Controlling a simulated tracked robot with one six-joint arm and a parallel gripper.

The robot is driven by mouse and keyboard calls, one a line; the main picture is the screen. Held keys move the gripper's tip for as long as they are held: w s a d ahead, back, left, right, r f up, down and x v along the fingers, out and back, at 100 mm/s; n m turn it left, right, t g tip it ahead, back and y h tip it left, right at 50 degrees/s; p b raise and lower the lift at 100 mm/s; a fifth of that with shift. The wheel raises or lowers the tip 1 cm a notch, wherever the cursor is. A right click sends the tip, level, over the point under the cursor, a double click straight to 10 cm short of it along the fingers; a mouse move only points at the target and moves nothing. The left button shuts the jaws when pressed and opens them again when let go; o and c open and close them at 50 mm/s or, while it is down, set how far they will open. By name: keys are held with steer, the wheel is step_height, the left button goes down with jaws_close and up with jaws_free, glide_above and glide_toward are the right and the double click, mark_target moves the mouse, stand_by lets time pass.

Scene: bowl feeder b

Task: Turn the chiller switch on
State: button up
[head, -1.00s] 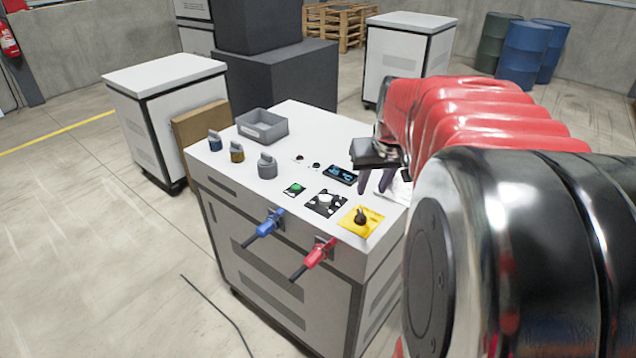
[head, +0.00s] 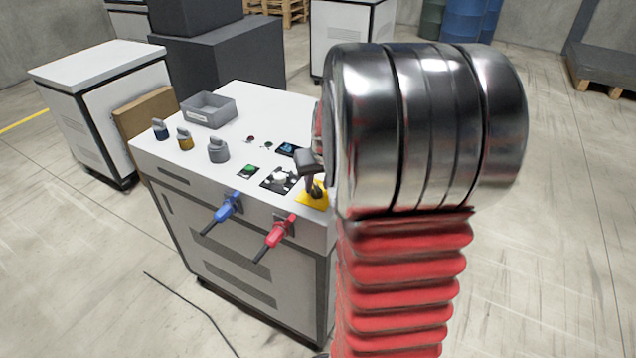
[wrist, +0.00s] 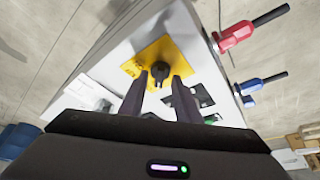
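A black rotary switch sits on a yellow plate (head: 313,198) at the front right corner of the white cabinet top (head: 255,100). No chiller label is readable. In the wrist view, the black knob (wrist: 159,69) on its yellow plate (wrist: 140,62) shows between and just beyond my fingertips. My gripper (wrist: 161,64) is open, with one dark finger on each side of the knob. I cannot tell whether either finger touches it. In the head view, my gripper (head: 309,180) is over the yellow plate, partly hidden by my arm.
A black panel with a white knob (head: 280,179) and a green button (head: 248,171) lie left of the yellow plate. A blue handle (head: 222,211) and a red handle (head: 275,237) stick out in front. A grey bin (head: 209,110) stands at the back left.

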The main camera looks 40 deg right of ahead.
steer(key=shift+w+f, duration=0.1)
steer(key=shift+f, duration=0.1)
steer(key=shift+c, duration=0.6)
jaws_close()
steer(key=shift+d, duration=0.1)
